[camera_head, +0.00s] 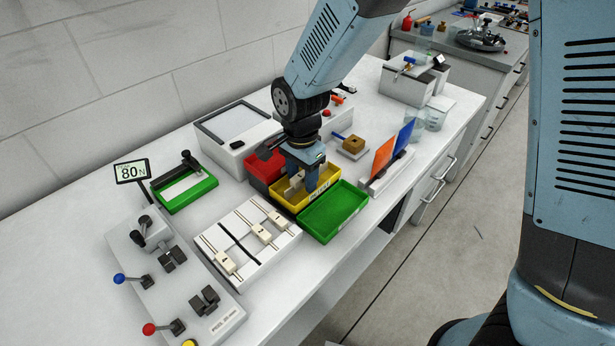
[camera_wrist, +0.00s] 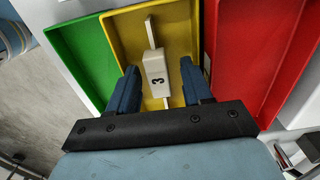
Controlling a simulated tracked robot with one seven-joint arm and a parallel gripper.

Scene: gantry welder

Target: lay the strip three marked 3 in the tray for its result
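The strip marked 3 (camera_wrist: 155,66) is a pale bar with a thicker block bearing a black 3. In the wrist view it is over the yellow tray's floor and seems to lie there. My gripper (camera_wrist: 158,72) is open, with one blue finger on each side of the block and a gap to each. In the head view my gripper (camera_head: 302,178) points down into the yellow tray (camera_head: 318,193) and partly hides the pale strip (camera_head: 296,183). The green tray (camera_head: 335,212) is in front of the yellow one, and the red tray (camera_head: 262,167) is behind it.
A white rack (camera_head: 240,250) holds several similar pale strips left of the trays. A stand with orange (camera_head: 384,155) and blue (camera_head: 404,136) plates is close on the right. A lever panel (camera_head: 165,285) and a green-framed fixture (camera_head: 184,188) are at left.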

